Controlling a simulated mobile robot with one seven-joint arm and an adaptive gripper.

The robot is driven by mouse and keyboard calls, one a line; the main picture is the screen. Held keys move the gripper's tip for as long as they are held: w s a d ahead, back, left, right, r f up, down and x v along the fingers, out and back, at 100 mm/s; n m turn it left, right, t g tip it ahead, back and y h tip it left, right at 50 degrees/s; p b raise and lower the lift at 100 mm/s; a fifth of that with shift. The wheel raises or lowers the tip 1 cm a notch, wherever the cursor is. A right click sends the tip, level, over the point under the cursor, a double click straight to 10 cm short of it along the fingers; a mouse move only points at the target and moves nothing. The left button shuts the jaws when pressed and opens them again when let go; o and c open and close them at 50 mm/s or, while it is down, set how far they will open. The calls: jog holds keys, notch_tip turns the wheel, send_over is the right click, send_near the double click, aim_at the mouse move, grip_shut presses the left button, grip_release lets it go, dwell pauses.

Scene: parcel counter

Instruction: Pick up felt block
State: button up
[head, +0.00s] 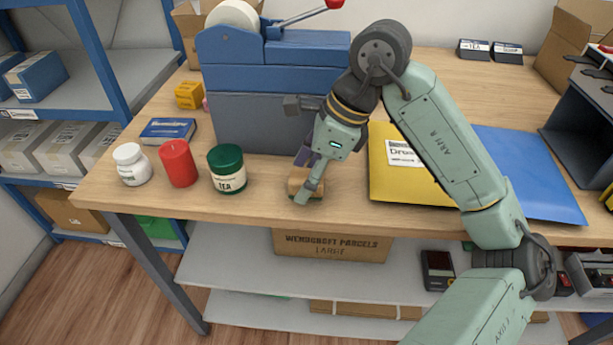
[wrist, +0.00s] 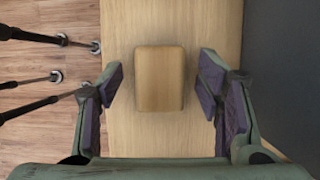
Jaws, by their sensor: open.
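A small tan block with rounded edges, which I take as the felt block, lies on the wooden counter (head: 255,200) near its front edge, seen in the head view (head: 295,179) and the wrist view (wrist: 160,78). My gripper (head: 306,180) points down over it. In the wrist view my gripper (wrist: 163,88) is open, with one purple-padded finger on each side of the block and a gap to each. In the head view a finger hides part of the block.
A green-lidded tea jar (head: 227,170), red candle (head: 178,164) and white jar (head: 131,165) stand to the left. A blue-grey machine (head: 260,120) stands behind. Yellow (head: 420,180) and blue (head: 530,175) envelopes lie to the right.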

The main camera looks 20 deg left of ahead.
jog(key=shift+a+f, duration=0.1)
jog(key=shift+f, duration=0.1)
jog(key=shift+c, duration=0.6)
jog(key=c, duration=1.2)
jog(key=shift+r, duration=0.15)
jog(key=shift+c, duration=0.2)
